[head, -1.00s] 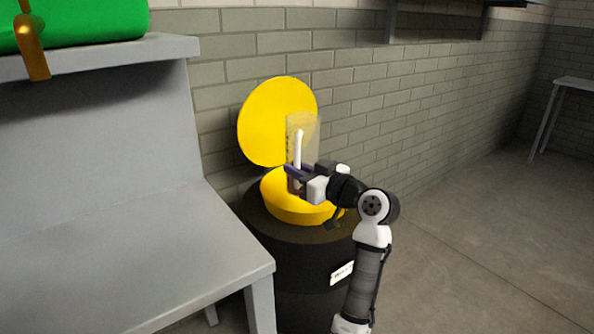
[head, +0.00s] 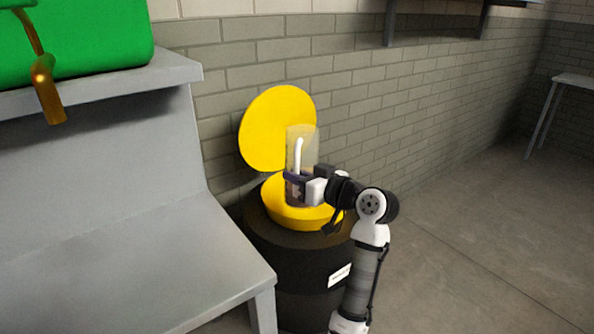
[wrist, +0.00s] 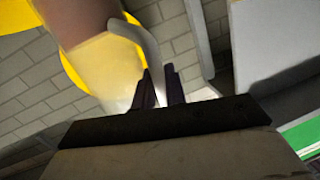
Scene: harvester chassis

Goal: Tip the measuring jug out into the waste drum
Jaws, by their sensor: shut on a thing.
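The measuring jug (head: 308,148) is a clear cylinder with a pale handle and a brownish content low in it. In the head view it stands about upright in front of the raised yellow lid, above the yellow funnel (head: 282,208) of the black waste drum (head: 300,257). My gripper (head: 295,186) is shut on the jug's handle. In the wrist view the jug (wrist: 98,65) fills the upper left, with the brown content toward the top edge, and its curved handle (wrist: 138,32) runs down to the jaws (wrist: 158,90). The jug's base is partly hidden by my gripper.
The round yellow lid (head: 270,125) stands open at the back of the drum, near the brick wall. A grey bench (head: 130,255) stands close on the left, with a green container (head: 90,45) on its upper shelf. The floor on the right (head: 470,240) is clear.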

